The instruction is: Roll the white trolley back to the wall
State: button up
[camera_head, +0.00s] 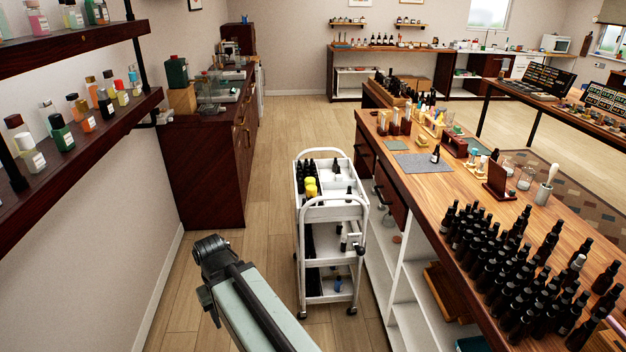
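The white trolley (330,212) stands upright on the wood floor in the middle of the view, close beside the left side of the long workbench. It has three tiers, raised end handles and small castors. Dark bottles and yellow items sit on its top tier, and dark items sit on the lower tiers. The wall (90,215) shows at the left below the shelves, with floor between it and the trolley. My arm reaches in from the bottom, left of the trolley and apart from it in the picture. My gripper's fingers cannot be made out at the arm's dark end.
The workbench (440,205) carries many dark bottles (520,275) along its near part. A dark cabinet (205,170) stands against the left wall. Bottle shelves (75,45) jut out at upper left. Clear floor (285,125) runs between cabinet and workbench toward the back.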

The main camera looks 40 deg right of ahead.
aim_at(318, 245)
jog(key=z, duration=0.6)
jog(key=i, duration=1.6)
jog(key=u, duration=0.75)
